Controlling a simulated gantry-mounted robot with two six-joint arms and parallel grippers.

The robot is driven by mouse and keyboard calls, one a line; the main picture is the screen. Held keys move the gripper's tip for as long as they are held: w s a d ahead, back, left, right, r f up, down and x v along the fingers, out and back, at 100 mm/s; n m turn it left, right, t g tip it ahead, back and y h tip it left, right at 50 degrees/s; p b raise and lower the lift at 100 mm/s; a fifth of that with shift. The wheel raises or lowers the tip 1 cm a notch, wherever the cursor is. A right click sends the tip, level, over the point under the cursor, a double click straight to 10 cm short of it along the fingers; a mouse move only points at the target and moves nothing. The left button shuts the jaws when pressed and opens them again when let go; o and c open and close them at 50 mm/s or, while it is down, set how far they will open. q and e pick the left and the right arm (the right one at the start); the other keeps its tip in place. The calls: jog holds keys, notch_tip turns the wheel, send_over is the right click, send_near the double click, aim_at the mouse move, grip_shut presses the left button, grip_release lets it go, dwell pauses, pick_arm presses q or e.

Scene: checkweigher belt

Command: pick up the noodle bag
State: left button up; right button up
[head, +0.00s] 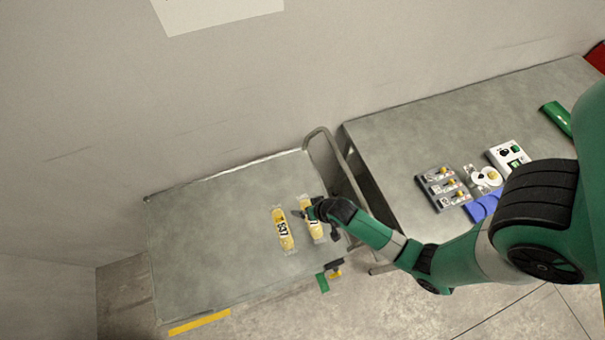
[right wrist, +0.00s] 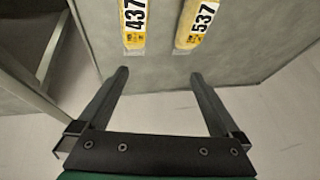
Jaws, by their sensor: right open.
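Two yellow noodle bags lie side by side on the grey cart top in the head view: a left bag (head: 284,229) and a right bag (head: 315,232), partly covered by my gripper. In the right wrist view, one bag (right wrist: 129,42) has a label reading 437 and the other (right wrist: 186,42) a label reading 537; their upper ends are cut off. My right gripper (head: 316,214) is at the right bag in the head view. In the right wrist view its fingers (right wrist: 158,75) are spread wide with nothing between them. My left gripper is not in view.
The grey cart top (head: 200,240) is clear left of the bags. A bent metal handle (head: 322,138) rises at its right end. A second grey table (head: 400,135) to the right bears a dark tray (head: 426,184), a white device (head: 497,154) and a green object (head: 557,118).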

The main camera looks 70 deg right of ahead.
jog(key=shift+m+g, duration=0.3)
jog(key=shift+g, duration=0.4)
jog(key=s+f, duration=0.1)
jog(key=s, duration=0.1)
jog(key=s+f, duration=0.1)
jog(key=s, duration=0.1)
jog(key=s+a+f, duration=0.1)
jog(key=s+f, duration=0.1)
jog(key=shift+b, duration=0.3)
jog(key=shift+w+d+f, duration=0.1)
jog(key=shift+d+f, duration=0.05)
jog(key=b+x, duration=0.5)
jog(key=x, duration=0.1)
jog(key=shift+w+b, duration=0.15)
jog(key=shift+b, duration=0.15)
jog(key=b+x, duration=0.2)
jog(key=x, duration=0.3)
jog(key=shift+w+d+b, duration=0.1)
jog(key=shift+d+b, duration=0.05)
jog(key=shift+b, duration=0.25)
grip_shut()
